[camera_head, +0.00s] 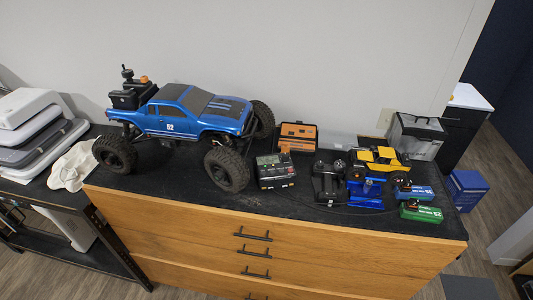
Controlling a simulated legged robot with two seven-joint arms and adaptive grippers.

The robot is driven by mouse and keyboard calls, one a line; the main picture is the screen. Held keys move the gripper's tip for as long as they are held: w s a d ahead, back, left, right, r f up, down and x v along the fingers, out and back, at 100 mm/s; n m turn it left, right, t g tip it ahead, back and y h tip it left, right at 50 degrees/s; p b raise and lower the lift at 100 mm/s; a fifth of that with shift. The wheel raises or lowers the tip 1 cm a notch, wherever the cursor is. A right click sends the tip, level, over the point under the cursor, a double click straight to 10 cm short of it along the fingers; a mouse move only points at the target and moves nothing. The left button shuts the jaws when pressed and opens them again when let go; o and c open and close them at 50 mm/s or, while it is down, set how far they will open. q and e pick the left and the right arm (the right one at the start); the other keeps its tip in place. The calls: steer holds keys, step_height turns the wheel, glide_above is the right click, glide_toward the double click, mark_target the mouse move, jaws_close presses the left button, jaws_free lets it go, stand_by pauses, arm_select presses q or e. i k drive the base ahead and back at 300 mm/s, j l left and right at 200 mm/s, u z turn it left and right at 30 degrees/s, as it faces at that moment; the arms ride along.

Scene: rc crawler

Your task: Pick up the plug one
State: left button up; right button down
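I cannot clearly single out a plug at this size. A blue battery pack (416,193) and a green battery pack (424,214) lie at the right front of the black dresser top. Small dark and reddish leads (410,204) show at the left end of the green pack; their connector shape is too small to tell. A black charger-like box (275,171) sits near the middle, and a thin dark cable seems to run right from it along the top. Neither of my grippers is in view.
A large blue truck (185,115) fills the left of the dresser top (210,195). A yellow crawler (379,160), black controller (327,183), blue stand (365,192), orange case (297,137) and clear-walled box (415,136) crowd the right. The front strip is mostly clear.

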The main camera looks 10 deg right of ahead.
mark_target(411, 182)
steer(key=z, duration=1.45)
steer(key=i+l+u, duration=0.2)
